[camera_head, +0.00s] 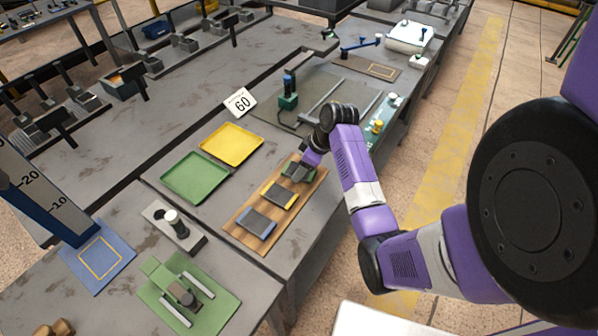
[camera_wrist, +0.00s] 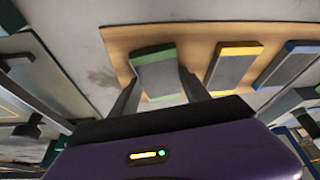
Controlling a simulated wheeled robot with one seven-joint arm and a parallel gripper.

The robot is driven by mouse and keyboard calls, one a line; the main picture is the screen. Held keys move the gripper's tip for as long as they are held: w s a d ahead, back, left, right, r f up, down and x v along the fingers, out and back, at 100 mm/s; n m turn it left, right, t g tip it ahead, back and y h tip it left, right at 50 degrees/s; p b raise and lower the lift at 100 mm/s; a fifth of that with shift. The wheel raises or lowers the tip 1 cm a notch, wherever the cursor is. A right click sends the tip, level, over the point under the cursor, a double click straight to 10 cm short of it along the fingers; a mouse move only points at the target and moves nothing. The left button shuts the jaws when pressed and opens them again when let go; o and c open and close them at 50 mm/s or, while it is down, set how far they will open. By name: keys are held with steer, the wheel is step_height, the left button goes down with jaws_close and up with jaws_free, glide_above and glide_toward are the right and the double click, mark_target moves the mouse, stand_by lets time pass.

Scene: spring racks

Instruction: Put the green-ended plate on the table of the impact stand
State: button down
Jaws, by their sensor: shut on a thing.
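The green-ended plate (camera_wrist: 158,78) is grey with a green end. My gripper (camera_wrist: 160,88) is shut on it, with one finger along each long side. In the head view the plate (camera_head: 297,172) shows at the far end of the wooden board (camera_head: 246,220), partly hidden by my gripper (camera_head: 303,168). I cannot tell whether it rests on the board or is just above it. A tall blue scale post (camera_head: 48,203) at the left, probably the impact stand, has a blue base (camera_head: 84,275) with an empty yellow-outlined square.
A yellow-ended plate (camera_head: 281,195) and a blue-ended plate (camera_head: 256,222) lie on the board. A green tray (camera_head: 194,178) and a yellow tray (camera_head: 231,144) are beside it. A grey fixture with a white knob (camera_head: 173,226) and a green fixture (camera_head: 213,303) stand near the blue base.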

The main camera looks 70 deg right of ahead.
steer(key=shift+r, duration=0.15)
step_height(320, 180, up, 20)
steer(key=shift+p, duration=0.35)
stand_by(0.5)
